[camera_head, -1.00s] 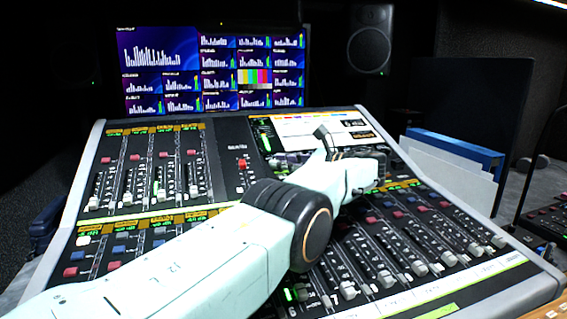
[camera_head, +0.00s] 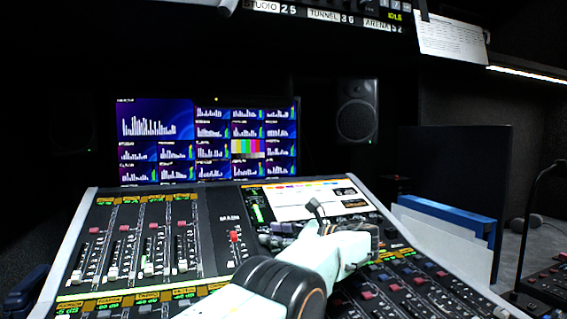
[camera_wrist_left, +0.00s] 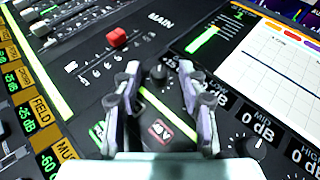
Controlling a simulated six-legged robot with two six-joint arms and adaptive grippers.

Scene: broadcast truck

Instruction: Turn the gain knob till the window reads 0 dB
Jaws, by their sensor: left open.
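My left gripper (camera_head: 316,212) is over the middle of the mixing console (camera_head: 217,213), just below its screen. In the left wrist view its two fingers (camera_wrist_left: 160,73) are open. A small dark round knob (camera_wrist_left: 158,76) shows between the fingertips; I cannot tell whether they touch it. Other knobs, such as the MID knob (camera_wrist_left: 254,146), have windows reading 0 dB. My right gripper is not in view.
A red-capped MAIN fader (camera_wrist_left: 117,37) stands left of the fingers. The console screen (camera_head: 300,200) lies behind the gripper. Monitors (camera_head: 208,140) and a speaker (camera_head: 357,112) stand further back. A blue binder (camera_head: 447,214) is at the right.

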